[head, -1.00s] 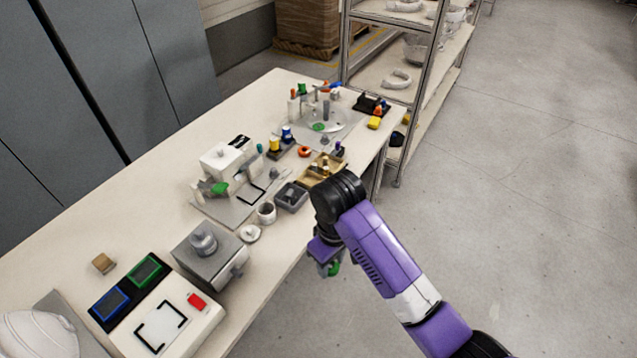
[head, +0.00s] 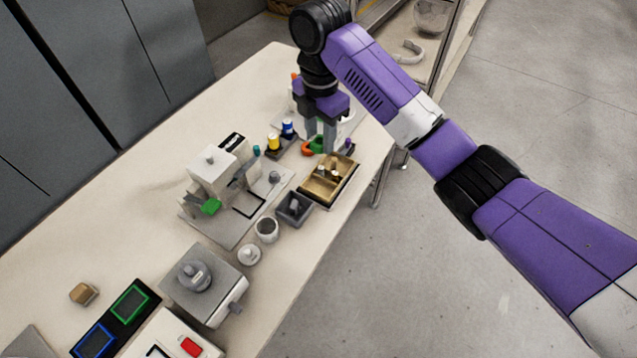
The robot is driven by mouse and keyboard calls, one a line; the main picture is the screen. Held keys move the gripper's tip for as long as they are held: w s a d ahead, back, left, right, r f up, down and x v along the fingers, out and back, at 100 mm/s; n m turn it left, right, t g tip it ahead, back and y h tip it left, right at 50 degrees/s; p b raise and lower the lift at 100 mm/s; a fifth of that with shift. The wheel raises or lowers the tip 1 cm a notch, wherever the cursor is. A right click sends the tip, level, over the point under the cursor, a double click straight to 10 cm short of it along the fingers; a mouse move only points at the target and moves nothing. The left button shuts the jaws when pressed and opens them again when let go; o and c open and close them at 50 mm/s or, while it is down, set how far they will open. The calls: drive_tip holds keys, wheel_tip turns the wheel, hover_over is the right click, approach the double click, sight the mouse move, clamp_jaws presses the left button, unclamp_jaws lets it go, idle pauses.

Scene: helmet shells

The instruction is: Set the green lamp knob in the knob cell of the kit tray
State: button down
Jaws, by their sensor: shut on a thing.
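The green lamp knob (head: 317,146) is between the fingertips of my gripper (head: 321,143), which points down and is shut on it. The fingers hide part of the knob. The kit tray (head: 346,192) is a tan, divided tray near the table's right edge, with a few small pale and brass-coloured pieces in it. My gripper appears just behind the tray's far side. I cannot tell the knob's exact height or which compartment is the knob cell.
An orange-red ring (head: 307,148) lies close left of the knob. A holder with yellow (head: 273,142) and blue (head: 287,127) cylinders stands further left.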

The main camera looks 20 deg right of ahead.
drive_tip(key=b, duration=0.3)
hover_over(320, 190)
wheel_tip(320, 190, down, 11)
drive_tip(key=shift+f, duration=2.85)
drive_tip(key=c, duration=1.3)
unclamp_jaws()
drive_tip(key=shift+f, duration=0.15)
drive_tip(key=shift+c, duration=0.2)
drive_tip(key=shift+o, duration=0.9)
wheel_tip(320, 190, up, 12)
drive_tip(key=p, duration=0.1)
drive_tip(key=shift+r, duration=0.2)
